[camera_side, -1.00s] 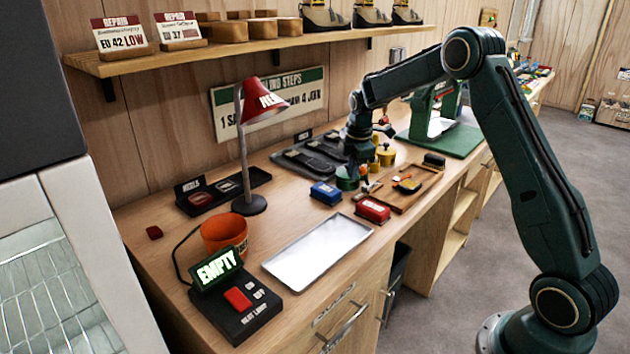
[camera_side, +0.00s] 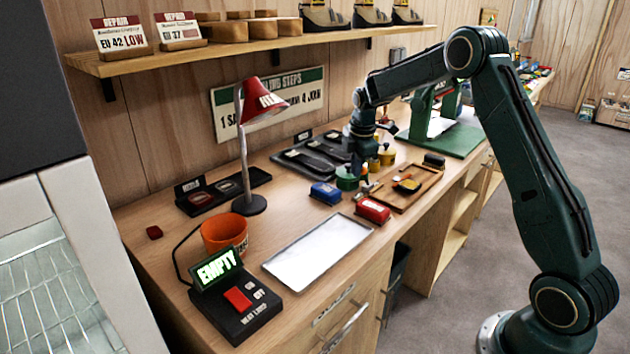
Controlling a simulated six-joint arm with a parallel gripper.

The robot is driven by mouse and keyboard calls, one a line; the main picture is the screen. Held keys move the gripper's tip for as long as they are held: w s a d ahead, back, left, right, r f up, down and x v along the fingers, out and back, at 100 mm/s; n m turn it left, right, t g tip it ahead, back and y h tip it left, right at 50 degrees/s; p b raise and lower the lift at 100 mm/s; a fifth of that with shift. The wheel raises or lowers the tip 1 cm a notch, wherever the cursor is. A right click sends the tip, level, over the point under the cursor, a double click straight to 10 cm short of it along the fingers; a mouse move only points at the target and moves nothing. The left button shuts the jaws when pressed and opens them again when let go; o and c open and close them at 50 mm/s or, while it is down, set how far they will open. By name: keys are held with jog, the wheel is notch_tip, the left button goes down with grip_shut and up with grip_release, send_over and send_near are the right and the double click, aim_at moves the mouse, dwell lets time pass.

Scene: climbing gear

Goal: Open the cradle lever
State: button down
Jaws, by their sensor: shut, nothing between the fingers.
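The green cradle (camera_side: 446,128) stands toward the far end of the bench, with a pale panel in its frame. I cannot make out its lever clearly; a small dark part shows beside my wrist, left of the cradle. My gripper (camera_side: 362,166) points down over the bench, left of the cradle and apart from its frame. It is shut and empty. Its fingertips are small and partly lost among the pots near it.
Green and yellow pots (camera_side: 386,155) stand close to my gripper. A blue block (camera_side: 325,193), a red block (camera_side: 373,210) and a wooden tray (camera_side: 430,180) lie nearer. A dark tray (camera_side: 312,160) is behind. A metal tray (camera_side: 318,250) and red lamp (camera_side: 262,108) stand left.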

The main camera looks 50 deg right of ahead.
jog(key=shift+d+r, duration=0.3)
jog(key=shift+d, duration=0.25)
jog(key=shift+d+r, duration=0.2)
jog(key=shift+d, duration=0.25)
jog(key=shift+d+r+y, duration=0.2)
jog(key=shift+d+y, duration=0.5)
jog(key=shift+y, duration=0.1)
jog(key=shift+d+r+y, duration=0.15)
jog(key=shift+d+y, duration=0.55)
jog(key=shift+y, duration=0.1)
jog(key=shift+r, duration=0.1)
jog(key=shift+r, duration=0.7)
jog(key=shift+r, duration=0.1)
jog(key=v, duration=0.7)
